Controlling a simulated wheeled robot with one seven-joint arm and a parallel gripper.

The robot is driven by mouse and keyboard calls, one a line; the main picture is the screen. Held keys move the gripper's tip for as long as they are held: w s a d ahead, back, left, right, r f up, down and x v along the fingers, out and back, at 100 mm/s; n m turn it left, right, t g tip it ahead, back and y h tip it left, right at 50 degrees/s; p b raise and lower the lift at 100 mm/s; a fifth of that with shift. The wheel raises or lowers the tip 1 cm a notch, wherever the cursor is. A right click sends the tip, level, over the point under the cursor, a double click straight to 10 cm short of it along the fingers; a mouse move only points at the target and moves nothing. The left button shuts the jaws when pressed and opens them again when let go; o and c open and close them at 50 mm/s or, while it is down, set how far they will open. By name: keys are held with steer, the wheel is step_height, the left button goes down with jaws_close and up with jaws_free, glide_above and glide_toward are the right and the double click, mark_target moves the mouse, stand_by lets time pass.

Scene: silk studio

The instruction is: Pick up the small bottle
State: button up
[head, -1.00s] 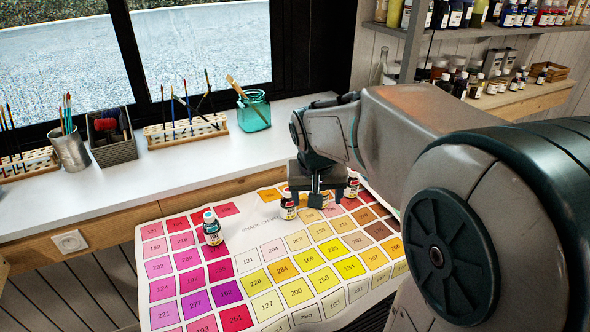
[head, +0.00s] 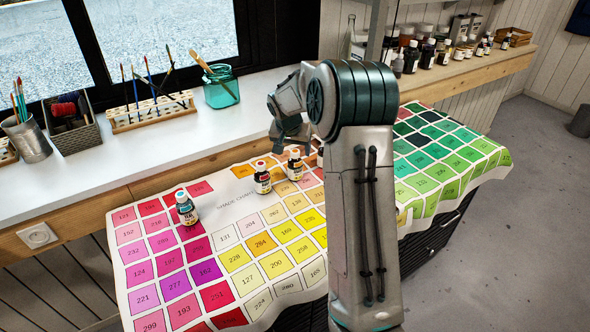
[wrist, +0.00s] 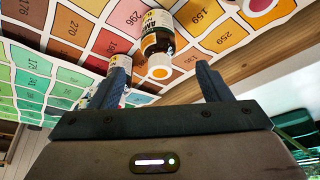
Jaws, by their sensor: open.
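My gripper (head: 290,146) is just behind and above the right-hand bottle, partly hidden by my arm. In the wrist view my gripper (wrist: 162,66) is open, with an orange-labelled bottle (wrist: 157,36) with a cream top showing between the fingers. Another bottle (wrist: 105,94) is partly hidden by the left finger. I cannot tell whether the fingers touch either.
A white window ledge (head: 110,165) runs behind the chart. It holds a brush rack (head: 155,113), a teal jar (head: 220,88), a dark basket (head: 72,125) and a metal cup (head: 28,140). More bottles (head: 450,52) stand on a shelf at back right. My arm hides part of the chart.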

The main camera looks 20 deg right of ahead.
mark_target(294, 159)
steer(key=x, duration=0.3)
steer(key=shift+p+x, duration=0.35)
steer(key=shift+x, duration=2.2)
steer(key=shift+s+a+f, duration=0.1)
steer(key=shift+s, duration=0.1)
steer(key=c, duration=1.1)
